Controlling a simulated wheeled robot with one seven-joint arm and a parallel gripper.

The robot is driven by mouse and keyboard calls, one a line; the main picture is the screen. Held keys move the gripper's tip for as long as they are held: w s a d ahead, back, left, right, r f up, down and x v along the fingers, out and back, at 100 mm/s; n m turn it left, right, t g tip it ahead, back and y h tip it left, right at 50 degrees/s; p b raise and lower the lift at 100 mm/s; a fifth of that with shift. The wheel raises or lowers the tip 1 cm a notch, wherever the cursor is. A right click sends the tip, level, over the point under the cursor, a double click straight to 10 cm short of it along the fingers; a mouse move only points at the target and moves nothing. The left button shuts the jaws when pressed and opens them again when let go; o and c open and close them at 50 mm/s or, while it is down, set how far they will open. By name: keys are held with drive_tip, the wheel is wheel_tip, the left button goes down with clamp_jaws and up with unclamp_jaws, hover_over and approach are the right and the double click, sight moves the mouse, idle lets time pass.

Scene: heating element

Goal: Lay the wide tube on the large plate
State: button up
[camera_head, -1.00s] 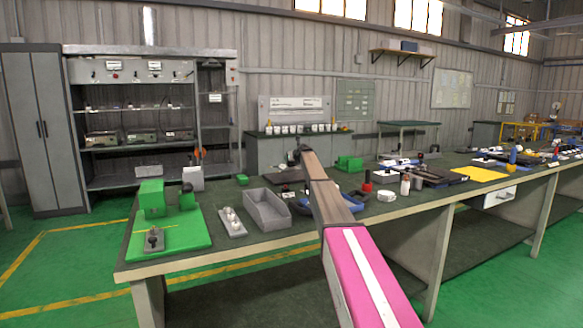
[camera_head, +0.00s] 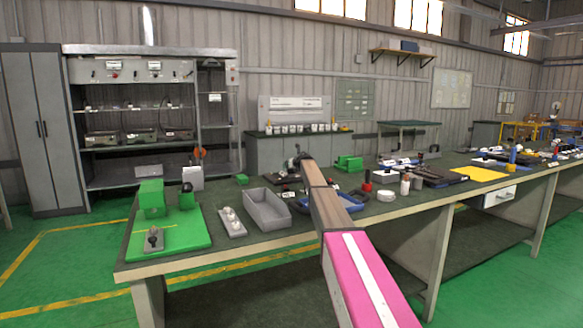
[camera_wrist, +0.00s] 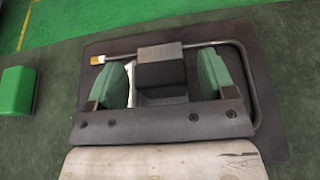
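A thin dark bent tube (camera_wrist: 208,44) with a light and orange end shows in the wrist view. It runs across beyond my fingertips and bends down the right side. It lies over a dark flat plate (camera_wrist: 268,120). A dark block (camera_wrist: 160,72) stands between the fingers, partly covering what is under it. My gripper (camera_wrist: 163,72) is open, with its two green fingers apart on either side of the block and gaps beside it. I cannot tell whether the fingers touch anything. In the head view my arm hides most of this spot.
A green board with a green fixture (camera_head: 152,198) is at the table's left end. A grey bin (camera_head: 268,209) and a small tray (camera_head: 232,224) stand left of my arm. A blue tray (camera_head: 350,203) and white roll (camera_head: 386,196) are to its right. A green block (camera_wrist: 18,90) lies left in the wrist view.

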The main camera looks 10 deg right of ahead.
drive_tip(key=shift+r, duration=0.2)
drive_tip(key=v, duration=1.2)
